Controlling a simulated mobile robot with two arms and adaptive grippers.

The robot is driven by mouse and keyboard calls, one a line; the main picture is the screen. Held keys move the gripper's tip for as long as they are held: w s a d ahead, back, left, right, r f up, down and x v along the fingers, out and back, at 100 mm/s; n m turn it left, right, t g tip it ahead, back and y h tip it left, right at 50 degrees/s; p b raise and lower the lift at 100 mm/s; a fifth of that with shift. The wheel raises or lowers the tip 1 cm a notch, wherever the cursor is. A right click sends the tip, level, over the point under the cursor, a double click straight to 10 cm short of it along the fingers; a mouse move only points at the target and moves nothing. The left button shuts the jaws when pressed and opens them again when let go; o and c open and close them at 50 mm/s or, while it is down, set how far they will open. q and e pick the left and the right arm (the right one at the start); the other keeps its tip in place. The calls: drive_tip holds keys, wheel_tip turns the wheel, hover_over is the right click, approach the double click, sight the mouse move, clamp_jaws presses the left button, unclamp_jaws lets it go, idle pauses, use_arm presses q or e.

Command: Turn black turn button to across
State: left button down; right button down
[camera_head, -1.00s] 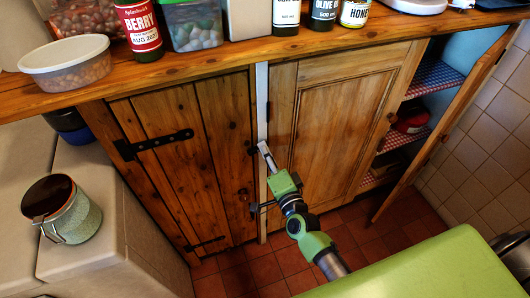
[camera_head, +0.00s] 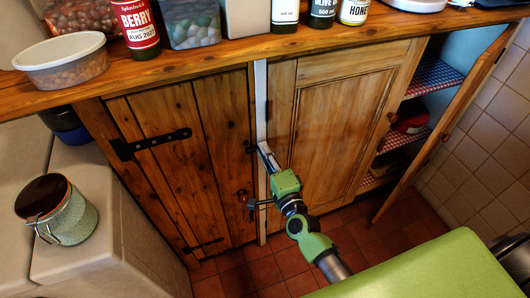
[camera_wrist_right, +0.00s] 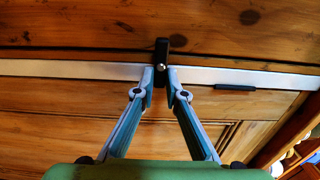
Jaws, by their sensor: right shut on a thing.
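The black turn button (camera_wrist_right: 162,55) lies across the pale strip between the two cabinet doors, at right angles to it. A round metal screw head shows on it in the wrist view. My right gripper (camera_wrist_right: 161,78) is shut on the button's near end, one fingertip on each side. In the head view my right gripper (camera_head: 264,149) reaches the pale strip (camera_head: 262,100) from the lower right, and a dark end of the button shows just left of its tips. My left gripper is not in view.
The dark-stained left door (camera_head: 165,190) has black strap hinges. The paler right door (camera_head: 340,125) has a small black piece (camera_wrist_right: 235,87) at its edge. An open door (camera_head: 450,115) stands farther right. Jars and bottles stand on the wooden counter (camera_head: 200,69) above.

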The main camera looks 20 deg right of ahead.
drive_tip(key=c, duration=2.1)
unclamp_jaws()
drive_tip(key=shift+s, duration=0.1)
drive_tip(key=s, duration=1.1)
drive_tip(key=shift+s+d, duration=0.2)
drive_tip(key=shift+s, duration=0.2)
